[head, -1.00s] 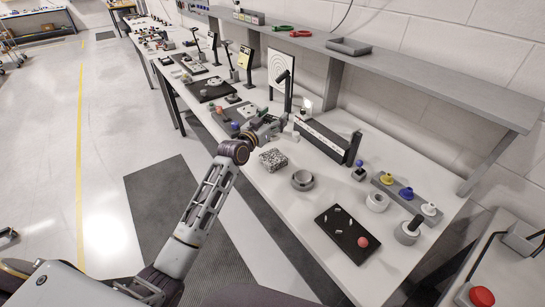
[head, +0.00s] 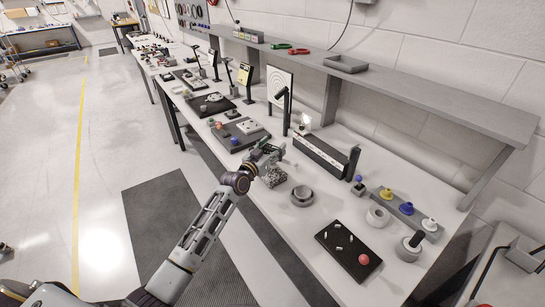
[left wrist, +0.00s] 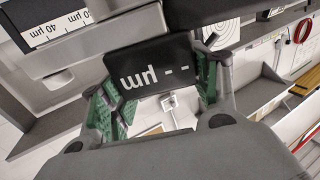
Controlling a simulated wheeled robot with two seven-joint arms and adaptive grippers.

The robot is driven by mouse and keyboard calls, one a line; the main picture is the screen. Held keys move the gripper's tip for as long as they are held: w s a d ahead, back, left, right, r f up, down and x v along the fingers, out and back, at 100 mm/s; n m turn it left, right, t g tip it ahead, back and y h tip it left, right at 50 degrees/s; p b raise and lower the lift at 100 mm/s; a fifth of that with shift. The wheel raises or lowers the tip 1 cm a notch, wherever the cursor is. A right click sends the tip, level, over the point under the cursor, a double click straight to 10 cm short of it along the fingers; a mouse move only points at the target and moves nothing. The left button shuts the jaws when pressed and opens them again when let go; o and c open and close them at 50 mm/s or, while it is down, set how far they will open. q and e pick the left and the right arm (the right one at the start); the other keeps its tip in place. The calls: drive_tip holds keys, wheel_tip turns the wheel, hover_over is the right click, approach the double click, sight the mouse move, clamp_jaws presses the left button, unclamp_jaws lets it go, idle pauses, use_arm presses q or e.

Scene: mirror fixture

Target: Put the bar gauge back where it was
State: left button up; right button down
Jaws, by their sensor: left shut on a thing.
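The bar gauge shows as a black plate lettered "µm", upside down in the left wrist view (left wrist: 155,70), between the two green finger pads of my left gripper (left wrist: 158,90). In the head view my left gripper (head: 268,157) is low over the bench, just behind the speckled block (head: 274,178) and left of the long dark fixture (head: 322,155). The held gauge is too small there to tell if it touches the bench. My right gripper is not in view.
A steel ring (head: 302,196), white ring (head: 377,216) and black tray (head: 347,251) with a red ball stand to the right. A grey plate (head: 228,135) with small parts lies to the left, and a black post (head: 285,112) stands behind. A shelf (head: 420,95) overhangs the bench's back.

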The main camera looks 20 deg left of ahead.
use_arm(q)
drive_tip(key=shift+f, duration=0.1)
idle(0.3)
drive_tip(key=shift+f, duration=1.8)
drive_tip(key=shift+f, duration=0.1)
drive_tip(key=o, duration=1.4)
drive_tip(key=shift+b+v, duration=0.55)
drive_tip(key=shift+v, duration=5.45)
